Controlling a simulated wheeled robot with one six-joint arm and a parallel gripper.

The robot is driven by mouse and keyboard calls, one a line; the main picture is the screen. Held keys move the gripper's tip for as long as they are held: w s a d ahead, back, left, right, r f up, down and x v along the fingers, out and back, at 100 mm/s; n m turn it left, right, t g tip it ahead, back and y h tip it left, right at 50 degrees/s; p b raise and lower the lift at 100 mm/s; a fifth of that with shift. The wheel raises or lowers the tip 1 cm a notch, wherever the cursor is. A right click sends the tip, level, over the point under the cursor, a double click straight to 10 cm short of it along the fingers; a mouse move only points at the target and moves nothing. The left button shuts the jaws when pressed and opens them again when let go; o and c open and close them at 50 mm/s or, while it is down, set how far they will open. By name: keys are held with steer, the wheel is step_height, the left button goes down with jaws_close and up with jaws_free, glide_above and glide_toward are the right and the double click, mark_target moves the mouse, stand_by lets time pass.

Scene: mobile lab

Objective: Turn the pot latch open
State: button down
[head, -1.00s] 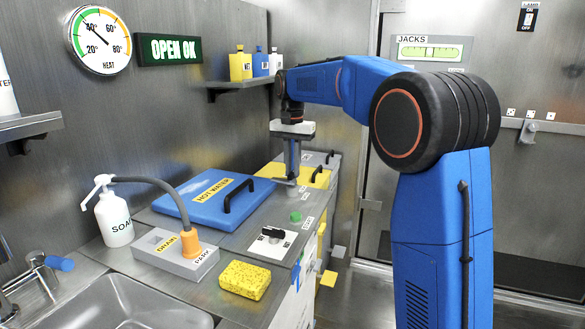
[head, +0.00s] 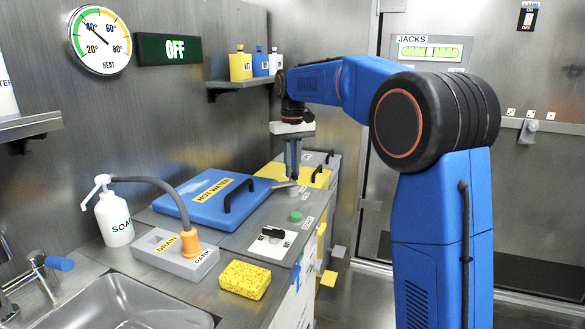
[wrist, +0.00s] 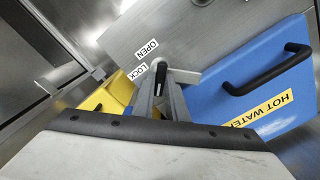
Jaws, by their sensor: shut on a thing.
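The pot latch is a pale grey lever (wrist: 187,76) with a dark grip (wrist: 160,77). The lever reaches right to the edge of the blue HOT WATER lid (wrist: 270,85). OPEN and LOCK labels lie up and left of the grip in the wrist view. My gripper (wrist: 160,90) points down and is shut on the latch's grip. In the head view my gripper (head: 292,178) is at the latch lever (head: 283,185), beside the blue lid (head: 180,205). The lid is down. I cannot tell the latch's exact setting.
A wall sign (head: 169,48) reads OFF. In front stand a drain block (head: 160,255) with an orange-ended hose, a soap bottle (head: 114,220) and a yellow sponge (head: 245,280). A green button (head: 295,217) and black knob (head: 273,232) are nearer on the counter. A shelf with bottles is behind.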

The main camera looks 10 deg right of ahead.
mark_target(293, 172)
steer(key=n, duration=0.4)
steer(key=shift+n, duration=0.3)
steer(key=n, duration=0.4)
steer(key=shift+n, duration=0.3)
steer(key=c, duration=1.8)
jaws_free()
steer(key=shift+o, duration=0.2)
step_height(293, 172, up, 18)
steer(key=shift+f, duration=0.25)
